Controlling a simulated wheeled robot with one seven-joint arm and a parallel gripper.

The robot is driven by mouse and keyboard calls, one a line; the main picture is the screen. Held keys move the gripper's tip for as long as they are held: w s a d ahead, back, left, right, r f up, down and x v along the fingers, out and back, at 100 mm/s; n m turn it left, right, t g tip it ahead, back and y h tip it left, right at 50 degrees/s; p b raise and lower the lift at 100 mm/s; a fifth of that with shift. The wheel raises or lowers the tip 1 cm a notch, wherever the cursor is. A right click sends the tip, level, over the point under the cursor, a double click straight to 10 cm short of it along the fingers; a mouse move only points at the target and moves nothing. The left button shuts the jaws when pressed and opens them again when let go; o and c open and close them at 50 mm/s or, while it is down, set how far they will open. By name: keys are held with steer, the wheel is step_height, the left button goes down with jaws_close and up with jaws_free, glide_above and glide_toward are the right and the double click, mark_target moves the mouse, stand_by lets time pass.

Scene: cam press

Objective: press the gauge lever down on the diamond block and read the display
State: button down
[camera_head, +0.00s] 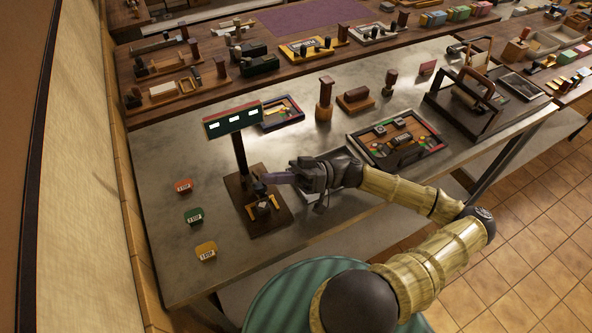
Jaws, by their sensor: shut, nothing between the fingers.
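The gauge stands on a dark wooden base (272,226) near the left part of the grey table. A post rises from it to a green display (232,119) with several lit white fields, too small to read. A small pale block (263,206), apparently the diamond block, sits on the base between two yellow strips. A dark lever part (259,188) shows just above it, partly hard to make out. My gripper (268,179) is shut and empty, reaching in from the right at the lever and close to the post. Whether it touches the lever I cannot tell.
Red (184,186), green (194,215) and yellow (206,250) tags stand left of the gauge. A tray of small parts (398,137) lies to the right, with wooden stamps (325,98) behind. A framed press (463,100) stands at the far right.

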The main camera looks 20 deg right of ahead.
steer(key=s+d+b, duration=0.1)
steer(key=d+b, duration=0.1)
steer(key=d, duration=1)
steer(key=shift+d, duration=0.3)
steer(key=shift+f, duration=0.1)
